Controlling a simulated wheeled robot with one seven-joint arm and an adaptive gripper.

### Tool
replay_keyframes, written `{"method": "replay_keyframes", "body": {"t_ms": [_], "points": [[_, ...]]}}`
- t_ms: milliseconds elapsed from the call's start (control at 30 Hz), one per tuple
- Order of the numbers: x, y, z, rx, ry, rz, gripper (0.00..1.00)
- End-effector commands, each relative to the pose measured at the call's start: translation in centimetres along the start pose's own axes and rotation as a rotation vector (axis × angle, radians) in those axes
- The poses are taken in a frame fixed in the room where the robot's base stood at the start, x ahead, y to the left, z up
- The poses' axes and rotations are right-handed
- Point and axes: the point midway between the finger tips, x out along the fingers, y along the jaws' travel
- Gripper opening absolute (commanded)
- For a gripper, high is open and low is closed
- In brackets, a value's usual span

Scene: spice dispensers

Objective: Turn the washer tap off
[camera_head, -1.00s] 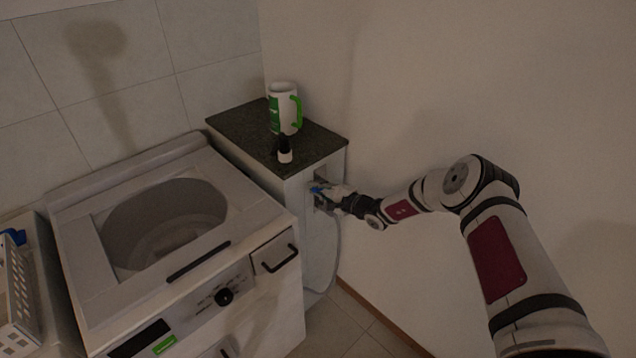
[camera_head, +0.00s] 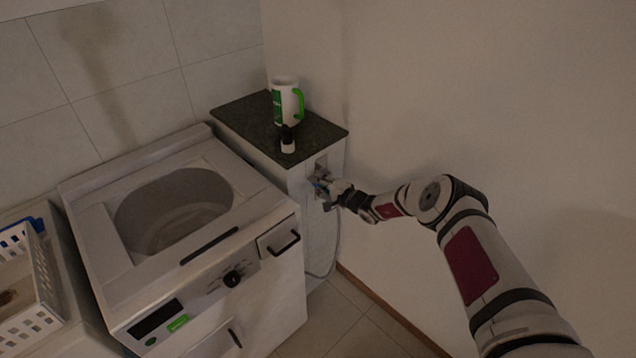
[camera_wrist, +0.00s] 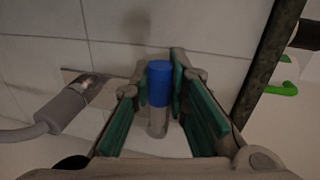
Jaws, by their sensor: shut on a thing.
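The washer tap is on the tiled side panel below the dark counter. In the head view my gripper (camera_head: 327,187) reaches in from the right and covers most of the tap. A grey hose with a metal connector (camera_wrist: 75,100) lies left of the handle. The washer (camera_head: 190,260) stands left, its top opening uncovered.
A white and green jug (camera_head: 286,103) and a small black and white bottle (camera_head: 287,140) stand on the dark counter (camera_head: 240,115) above the tap. A white basket (camera_head: 30,285) is at far left. A bare wall is on the right, with clear floor (camera_head: 345,310) below.

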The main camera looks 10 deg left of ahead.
Motion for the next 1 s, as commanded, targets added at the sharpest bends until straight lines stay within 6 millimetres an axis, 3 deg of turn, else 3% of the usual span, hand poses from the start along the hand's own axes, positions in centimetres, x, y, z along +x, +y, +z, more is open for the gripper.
{"method": "replay_keyframes", "body": {"t_ms": [167,200,267,667,867,1000], "points": [[-0.1,0.7,0.1,-0.001,-0.002,0.012,0.0],[-0.1,0.7,0.1,-0.001,-0.002,0.013,0.22],[-0.1,0.7,0.1,0.0,-0.002,0.012,0.35],[-0.4,0.3,0.0,0.003,0.0,0.006,0.35],[-2.3,0.3,-0.1,0.004,0.0,0.006,0.35],[-4.7,0.3,-0.1,0.004,0.001,0.006,0.35]]}}
